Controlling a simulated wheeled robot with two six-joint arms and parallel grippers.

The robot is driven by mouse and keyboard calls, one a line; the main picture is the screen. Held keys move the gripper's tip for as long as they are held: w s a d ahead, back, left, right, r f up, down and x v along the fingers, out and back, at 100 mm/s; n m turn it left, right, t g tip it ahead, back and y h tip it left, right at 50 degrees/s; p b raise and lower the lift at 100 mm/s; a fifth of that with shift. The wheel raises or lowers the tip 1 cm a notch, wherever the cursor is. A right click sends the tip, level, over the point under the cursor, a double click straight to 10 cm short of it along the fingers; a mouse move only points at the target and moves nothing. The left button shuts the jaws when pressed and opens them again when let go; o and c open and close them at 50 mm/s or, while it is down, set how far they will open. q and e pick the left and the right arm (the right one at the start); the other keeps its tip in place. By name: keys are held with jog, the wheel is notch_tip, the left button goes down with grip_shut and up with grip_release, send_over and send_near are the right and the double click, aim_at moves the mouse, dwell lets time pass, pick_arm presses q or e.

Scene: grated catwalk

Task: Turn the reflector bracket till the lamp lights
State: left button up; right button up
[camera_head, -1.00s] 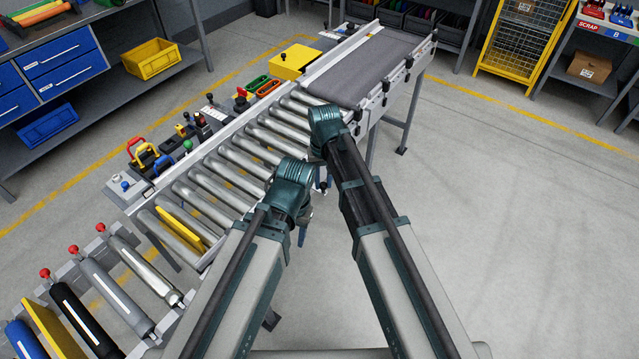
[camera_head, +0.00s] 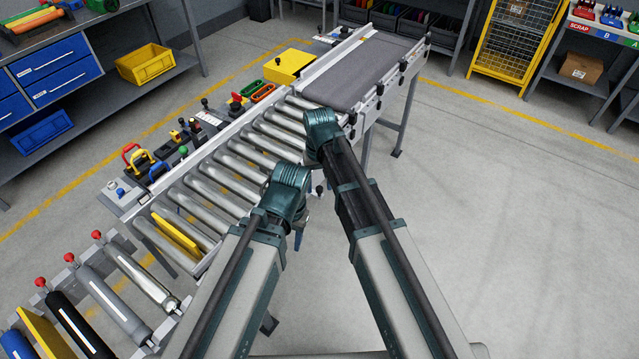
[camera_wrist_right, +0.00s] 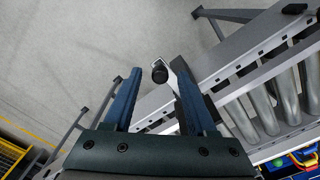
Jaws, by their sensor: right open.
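In the right wrist view, a short black knob-like end (camera_wrist_right: 159,73) on a pale metal bracket (camera_wrist_right: 178,66) stands out from the conveyor's side rail. I take it for the reflector bracket. My right gripper (camera_wrist_right: 157,67) is open, with its blue fingers on either side of the knob and visible gaps. In the head view, the right arm's wrist (camera_head: 322,125) hides its fingers and most of the rail there. The left arm's wrist (camera_head: 286,190) is beside the near rail; only a bit of blue shows under it, so its jaws are unclear. I cannot pick out the lamp.
The roller conveyor (camera_head: 215,182) runs along my front to a grey belt (camera_head: 375,72). A yellow box (camera_head: 289,66), levers and a control box with a blue button (camera_head: 118,192) line its far side. A rack of rollers (camera_head: 110,305) stands at lower left. The floor at right is clear.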

notch_tip(320, 180, up, 14)
jog(key=p, duration=1.3)
jog(key=shift+f, duration=0.2)
jog(key=shift+f, duration=0.1)
jog(key=s+d+f+n+b, duration=0.1)
jog(key=s+f+b, duration=0.1)
jog(key=s, duration=0.7)
jog(key=s+d+f+n+h+b, duration=0.1)
jog(key=s+d+f+b, duration=0.1)
jog(key=s, duration=0.6)
jog(key=shift+s+d+f+b, duration=0.25)
jog(key=shift+s+f+b, duration=0.15)
jog(key=shift+f+b, duration=0.1)
jog(key=shift+c, duration=0.6)
jog(key=shift+a, duration=0.1)
